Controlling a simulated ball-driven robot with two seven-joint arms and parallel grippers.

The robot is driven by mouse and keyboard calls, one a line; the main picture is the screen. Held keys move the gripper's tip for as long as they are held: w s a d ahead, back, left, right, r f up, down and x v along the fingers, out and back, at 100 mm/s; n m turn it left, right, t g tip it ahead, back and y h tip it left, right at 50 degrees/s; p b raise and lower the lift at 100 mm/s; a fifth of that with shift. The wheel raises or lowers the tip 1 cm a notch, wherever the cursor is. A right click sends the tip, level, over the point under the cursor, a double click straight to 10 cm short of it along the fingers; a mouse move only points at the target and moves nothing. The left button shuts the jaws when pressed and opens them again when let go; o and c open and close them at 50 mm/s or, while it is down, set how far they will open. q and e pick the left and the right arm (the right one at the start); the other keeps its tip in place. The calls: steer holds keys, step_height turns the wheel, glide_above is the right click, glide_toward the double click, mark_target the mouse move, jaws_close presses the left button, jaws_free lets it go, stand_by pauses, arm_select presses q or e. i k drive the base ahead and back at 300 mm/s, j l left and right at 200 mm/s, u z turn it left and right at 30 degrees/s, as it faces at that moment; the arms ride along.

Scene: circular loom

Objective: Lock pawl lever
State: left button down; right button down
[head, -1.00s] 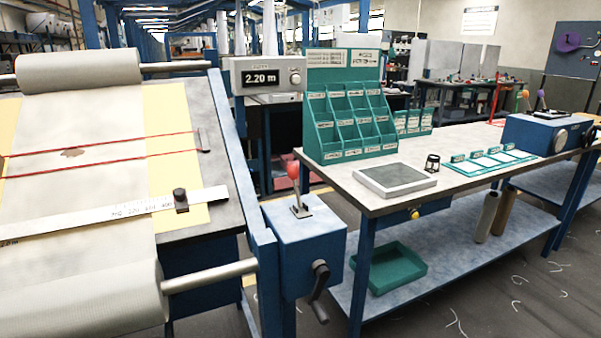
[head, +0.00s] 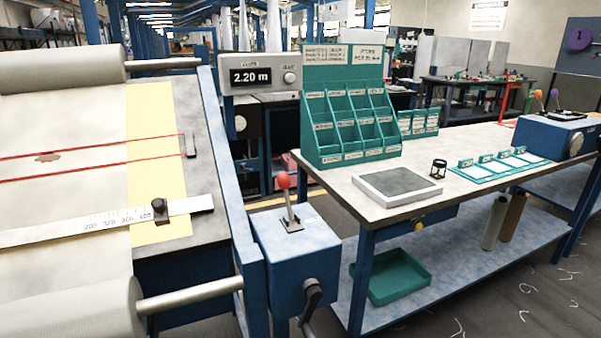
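A lever with a red ball knob (head: 283,181) stands on top of a blue box (head: 297,245) beside the fabric frame. Its shaft rises from a small grey plate and leans slightly to the left. A dark crank handle (head: 312,297) is on the front of the same box. I cannot tell from here whether the lever is locked. Neither of my grippers is in view.
The inspection frame with cloth (head: 70,120), red threads and a ruler (head: 100,222) fills the left. A display (head: 257,78) reads 2.20 m. A workbench (head: 345,180) on the right holds a green bin rack (head: 348,115) and a grey-topped tray (head: 398,186).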

mark_target(283, 179)
steer(key=i+l, duration=0.8)
steer(key=i+j+u, duration=0.05)
steer(key=i, duration=0.05)
